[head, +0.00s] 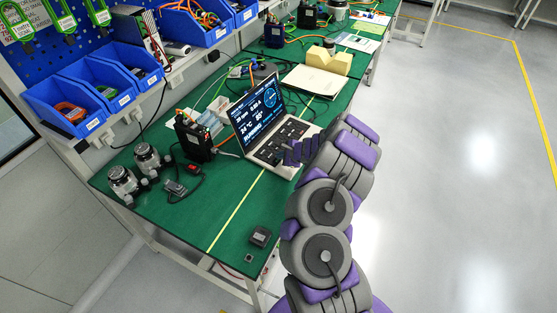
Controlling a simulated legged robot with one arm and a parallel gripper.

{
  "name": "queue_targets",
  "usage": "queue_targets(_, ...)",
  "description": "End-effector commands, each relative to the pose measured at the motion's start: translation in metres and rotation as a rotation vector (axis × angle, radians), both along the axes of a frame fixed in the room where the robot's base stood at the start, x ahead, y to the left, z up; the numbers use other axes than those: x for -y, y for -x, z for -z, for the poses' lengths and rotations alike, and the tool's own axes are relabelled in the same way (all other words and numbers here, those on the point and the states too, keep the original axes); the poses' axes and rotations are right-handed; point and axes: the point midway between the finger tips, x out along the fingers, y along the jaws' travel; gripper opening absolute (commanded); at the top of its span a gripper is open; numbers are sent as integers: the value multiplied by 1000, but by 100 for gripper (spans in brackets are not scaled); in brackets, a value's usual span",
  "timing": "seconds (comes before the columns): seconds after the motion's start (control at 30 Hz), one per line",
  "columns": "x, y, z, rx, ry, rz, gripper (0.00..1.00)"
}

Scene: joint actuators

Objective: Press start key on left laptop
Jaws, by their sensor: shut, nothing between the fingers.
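An open silver laptop (250,149) stands on the green bench mat, and it is the only laptop I can make out. Its dark screen (257,112) is lit with white and blue readouts and a round dial. Its black keyboard (279,137) faces right, toward my arm. My gripper (289,154), with purple fingers, is shut and empty at the keyboard's near right part. The fingers hide some keys there. I cannot tell whether the fingertips touch a key or hover above it. The start key cannot be made out.
A black driver box (194,138) stands left of the laptop. Two motors (147,158) and a small switch box (176,188) sit at the left. Blue bins (64,104) line the back. A small black box (261,237) lies near the front edge. The mat between is clear.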

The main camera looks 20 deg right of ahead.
Motion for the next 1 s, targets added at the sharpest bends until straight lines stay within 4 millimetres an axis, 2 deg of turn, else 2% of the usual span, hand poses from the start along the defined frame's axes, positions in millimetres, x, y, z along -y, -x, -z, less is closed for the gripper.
queue_targets(0.03, -4, 5, 10, -17, -2, -6, 0)
queue_targets(0.17, -5, 5, 10, -18, -3, -6, 0)
queue_targets(0.57, -17, 4, -6, -15, -4, -12, 0)
queue_targets(1.0, -10, 3, -17, -6, -2, -3, 0)
